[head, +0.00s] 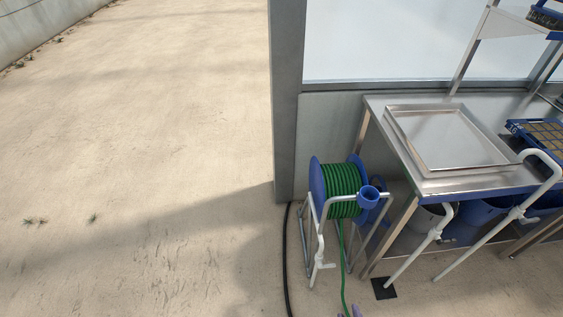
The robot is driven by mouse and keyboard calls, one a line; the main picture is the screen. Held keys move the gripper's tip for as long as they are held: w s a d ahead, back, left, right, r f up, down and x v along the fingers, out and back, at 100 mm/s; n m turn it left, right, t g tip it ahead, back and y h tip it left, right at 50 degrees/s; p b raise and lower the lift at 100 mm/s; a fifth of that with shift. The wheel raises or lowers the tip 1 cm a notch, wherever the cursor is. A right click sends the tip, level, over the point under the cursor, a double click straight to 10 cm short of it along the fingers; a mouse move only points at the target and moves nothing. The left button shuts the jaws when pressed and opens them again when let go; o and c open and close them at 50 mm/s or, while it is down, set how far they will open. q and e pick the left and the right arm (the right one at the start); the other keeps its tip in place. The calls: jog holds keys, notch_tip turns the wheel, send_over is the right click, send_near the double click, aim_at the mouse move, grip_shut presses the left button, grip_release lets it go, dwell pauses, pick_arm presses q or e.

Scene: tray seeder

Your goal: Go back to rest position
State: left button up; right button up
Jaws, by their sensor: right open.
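My left gripper is not in view.
A hose reel (318,190) with green hose (344,180) stands beside a steel bench (395,125). A square metal tray (398,121) lies on the bench; a blue tray (515,128) is at its right. White pipes (485,240) slant down in front. The floor left is clear.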

jog(key=s+r+m+g+p, duration=0.1)
jog(key=s+r+m+g, duration=0.2)
jog(key=r, duration=0.4)
jog(key=s+r+m+g+y+p, duration=0.1)
jog(key=s+r+g, duration=0.25)
jog(key=r, duration=0.25)
jog(key=s+r+m+g+p, duration=0.1)
jog(key=s+r+m+g, duration=0.1)
jog(key=s+r, duration=0.4)
pick_arm(q)
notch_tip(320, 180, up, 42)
jog(key=p, duration=3.7)
pick_arm(e)
notch_tip(320, 180, up, 39)
jog(key=w, duration=0.1)
pick_arm(q)
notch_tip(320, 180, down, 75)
jog(key=b, duration=7.4)
jog(key=shift+b, duration=0.3)
pick_arm(e)
notch_tip(320, 180, down, 75)
jog(key=shift+w+d, duration=0.15)
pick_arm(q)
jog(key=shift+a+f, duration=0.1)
pick_arm(e)
jog(key=shift+f, duration=0.1)
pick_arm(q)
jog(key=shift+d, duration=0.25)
pick_arm(e)
jog(key=shift+d, duration=0.1)
